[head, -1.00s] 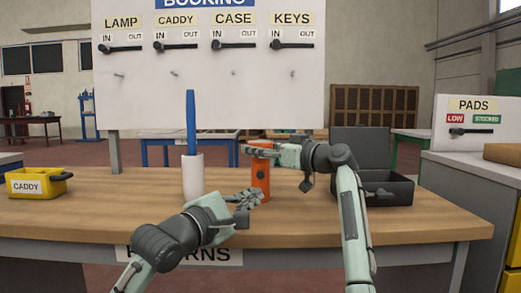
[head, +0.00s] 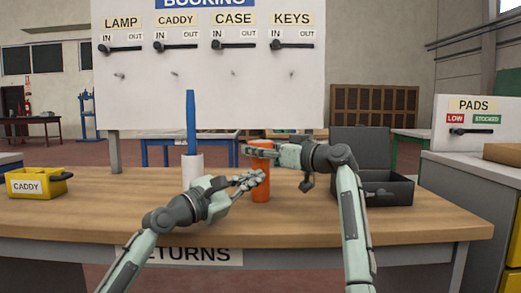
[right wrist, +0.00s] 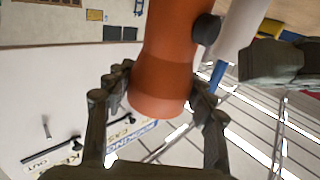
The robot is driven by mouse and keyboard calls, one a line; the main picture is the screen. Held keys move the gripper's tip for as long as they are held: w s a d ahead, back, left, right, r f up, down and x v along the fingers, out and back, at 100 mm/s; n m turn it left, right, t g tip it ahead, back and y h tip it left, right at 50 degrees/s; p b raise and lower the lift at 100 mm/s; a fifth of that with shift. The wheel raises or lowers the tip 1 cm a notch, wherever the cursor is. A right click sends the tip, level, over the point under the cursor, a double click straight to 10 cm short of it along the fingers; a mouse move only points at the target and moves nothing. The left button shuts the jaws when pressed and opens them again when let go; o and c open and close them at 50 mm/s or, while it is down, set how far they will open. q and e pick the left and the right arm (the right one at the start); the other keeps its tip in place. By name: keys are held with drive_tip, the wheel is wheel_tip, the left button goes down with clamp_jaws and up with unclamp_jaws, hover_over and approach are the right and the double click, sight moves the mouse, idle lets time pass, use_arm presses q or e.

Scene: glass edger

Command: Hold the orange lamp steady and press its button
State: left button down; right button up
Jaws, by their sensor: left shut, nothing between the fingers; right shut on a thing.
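The orange lamp (head: 261,192) stands upright on the wooden counter. My right gripper (head: 250,151) is shut around its upper part; in the right wrist view the lamp (right wrist: 168,65) sits between the fingers. A dark round button (right wrist: 206,29) sticks out from the lamp's side in that view. My left gripper (head: 256,179) is shut and empty, its fingertips at the lamp's near side in the head view, hiding part of its body. In the right wrist view the left gripper (right wrist: 280,63) is near the button, with a visible gap between them.
A white holder (head: 192,172) with a tall blue stick (head: 191,120) stands just left of the lamp. A yellow caddy (head: 38,185) is at the far left. An open dark case (head: 388,190) is right of my right gripper. The booking board (head: 210,85) rises behind.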

use_arm(q)
drive_tip(key=shift+w, duration=1.1)
idle(0.6)
drive_tip(key=shift+w, duration=0.35)
drive_tip(key=shift+s, duration=0.45)
idle(0.3)
drive_tip(key=shift+s, duration=3.05)
